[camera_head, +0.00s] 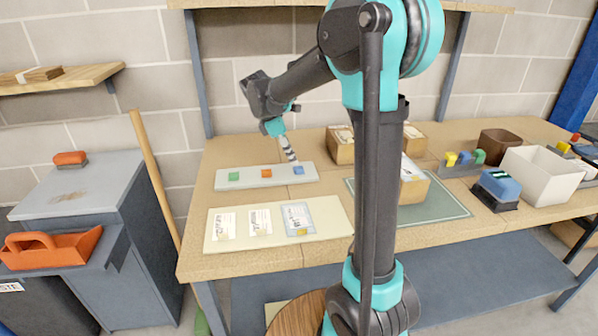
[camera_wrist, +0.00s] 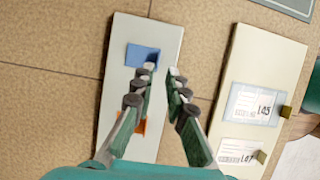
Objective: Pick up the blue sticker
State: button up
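The blue sticker (camera_head: 298,170) is a small blue square at the right end of a pale grey strip board (camera_head: 252,182) on the workbench. In the wrist view the blue sticker (camera_wrist: 138,55) lies flat near the board's upper end, its right corner partly covered by a fingertip. My gripper (camera_wrist: 162,70) is open, with a narrow empty gap between its fingertips. The left fingertip overlaps the sticker's edge and the right one is over bare board. In the head view my gripper (camera_head: 291,158) points down just above the sticker; I cannot tell whether it touches.
An orange sticker (camera_head: 266,173) and a green sticker (camera_head: 234,177) share the board. A cream panel with labels (camera_head: 240,240) lies in front. Cardboard boxes (camera_head: 341,148) stand behind to the right. A white bin (camera_head: 540,175) and a blue-topped block (camera_head: 497,188) are farther right.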

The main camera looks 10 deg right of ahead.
aim_at(302, 174)
jog(key=shift+x, duration=2.35)
jog(key=shift+w+d+r, duration=0.1)
jog(key=shift+d+r, duration=0.05)
grip_shut()
